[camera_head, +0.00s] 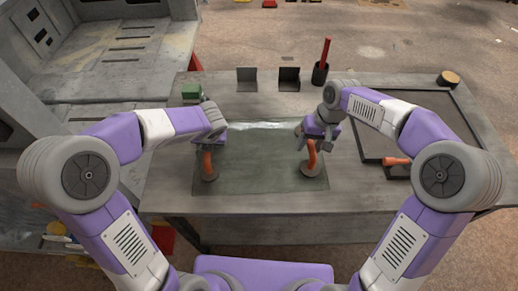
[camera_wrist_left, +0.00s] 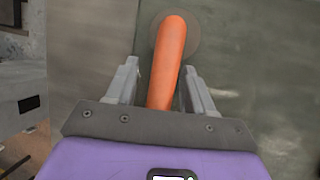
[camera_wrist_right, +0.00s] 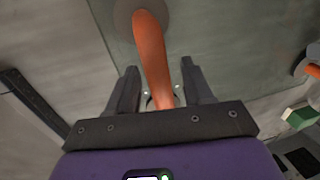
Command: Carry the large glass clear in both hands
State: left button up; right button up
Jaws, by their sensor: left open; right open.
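The large glass (camera_head: 262,168) is a clear greenish pane lying flat on the grey bench. Two orange handles on round pads stand on it, a left handle (camera_head: 208,165) and a right handle (camera_head: 311,158). My left gripper (camera_head: 213,140) is open, with its fingers either side of the left handle, which also shows in the left wrist view (camera_wrist_left: 170,50). My right gripper (camera_head: 315,140) is open around the right handle, seen between its fingers in the right wrist view (camera_wrist_right: 151,50). Contact between fingers and handles cannot be told.
A green block (camera_head: 192,92), a grey bracket (camera_head: 246,78), a black bracket (camera_head: 289,79) and a dark cup (camera_head: 320,74) with a red stick stand behind the glass. A dark frame (camera_head: 372,149) and an orange-handled tool (camera_head: 397,161) lie right. Grey structures (camera_head: 110,70) stand left.

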pick_arm(q)
grip_shut()
pick_arm(e)
grip_shut()
pick_arm(q)
jog(key=shift+w+r, duration=0.1)
pick_arm(e)
jog(key=shift+r, duration=0.1)
dwell(0.9)
